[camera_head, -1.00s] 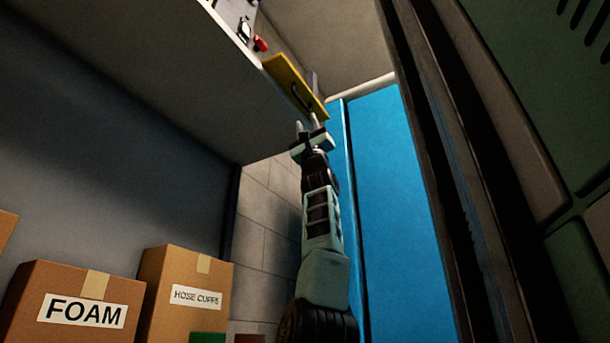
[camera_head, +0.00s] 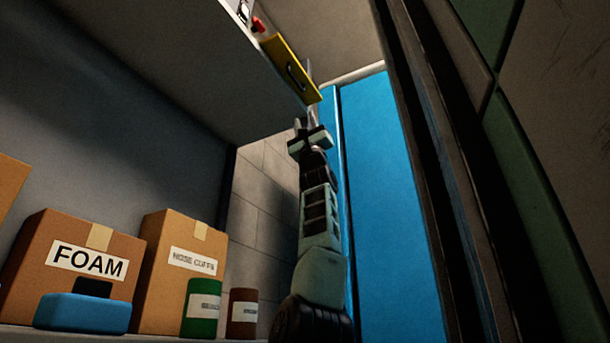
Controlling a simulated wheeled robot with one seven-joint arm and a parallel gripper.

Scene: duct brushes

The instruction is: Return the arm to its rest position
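My arm (camera_head: 320,240) stands nearly upright in the middle of the view, in front of a blue panel. My gripper (camera_head: 306,126) is at its top, with two fingers pointing up and a gap between them. It looks open, with nothing between the fingers.
A shelf holds a FOAM box (camera_head: 72,255), a hose cuffs box (camera_head: 183,270), a blue case (camera_head: 82,313), a green can (camera_head: 201,308) and a brown can (camera_head: 242,312). An overhead panel (camera_head: 190,70) is at upper left. A dark upright frame (camera_head: 430,170) stands at right.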

